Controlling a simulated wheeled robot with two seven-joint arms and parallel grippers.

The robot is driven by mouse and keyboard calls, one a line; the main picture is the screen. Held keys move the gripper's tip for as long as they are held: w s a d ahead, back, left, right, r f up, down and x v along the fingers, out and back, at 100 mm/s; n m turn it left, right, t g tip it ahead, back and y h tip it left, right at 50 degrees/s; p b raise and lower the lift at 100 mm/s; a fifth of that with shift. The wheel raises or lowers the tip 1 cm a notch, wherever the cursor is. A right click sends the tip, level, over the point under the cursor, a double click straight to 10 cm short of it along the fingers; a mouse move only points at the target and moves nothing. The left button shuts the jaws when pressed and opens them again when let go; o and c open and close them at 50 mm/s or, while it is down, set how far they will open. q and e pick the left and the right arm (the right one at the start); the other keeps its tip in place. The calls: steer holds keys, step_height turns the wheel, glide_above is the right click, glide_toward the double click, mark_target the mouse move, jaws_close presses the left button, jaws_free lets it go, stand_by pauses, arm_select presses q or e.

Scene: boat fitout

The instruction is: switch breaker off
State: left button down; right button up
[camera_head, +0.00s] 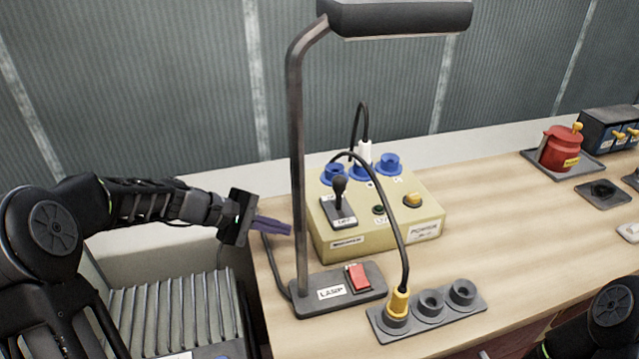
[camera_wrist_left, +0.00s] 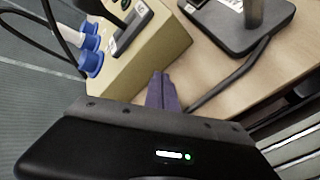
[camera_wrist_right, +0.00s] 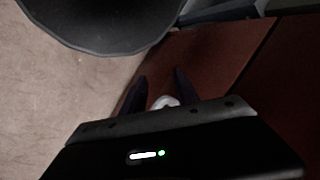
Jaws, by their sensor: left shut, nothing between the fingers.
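The cream power box (camera_head: 330,244) stands on the bench, behind the lamp post. On its top, a black lever with a round knob (camera_head: 339,186) stands up from a dark plate with small labels; I take this as the breaker. The box and part of the lever plate (camera_wrist_left: 121,41) also show in the left wrist view. My left gripper (camera_head: 288,229) is shut and empty, just left of the lamp post and the box, apart from the lever. Its closed purple fingers show in the left wrist view. My right gripper (camera_wrist_right: 160,88) is open, low beside a reddish-brown surface.
The lamp base (camera_head: 341,289) with a red switch stands in front of the box, its post between my left gripper and the lever. A cable runs to a yellow plug (camera_head: 398,304) in the socket strip. A red device (camera_head: 560,149) sits far right.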

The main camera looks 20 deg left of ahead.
mark_target(339, 194)
arm_select(q)
steer(key=w+a+r+m+t+h, duration=0.3)
steer(key=r+m+t+h, duration=0.1)
steer(key=r, duration=0.5)
steer(key=shift+a+t+h+b, duration=0.3)
steer(key=shift+a+t, duration=0.05)
steer(key=shift+t, duration=0.25)
steer(key=shift+w, duration=0.15)
steer(key=p+x, duration=0.3)
steer(key=x, duration=0.7)
steer(key=shift+d+r, duration=0.15)
steer(key=shift+d, duration=0.1)
steer(key=shift+s+d+r+p, duration=0.1)
steer(key=shift+s+d+p, duration=0.55)
steer(key=shift+s+d, duration=0.5)
steer(key=shift+d, duration=0.25)
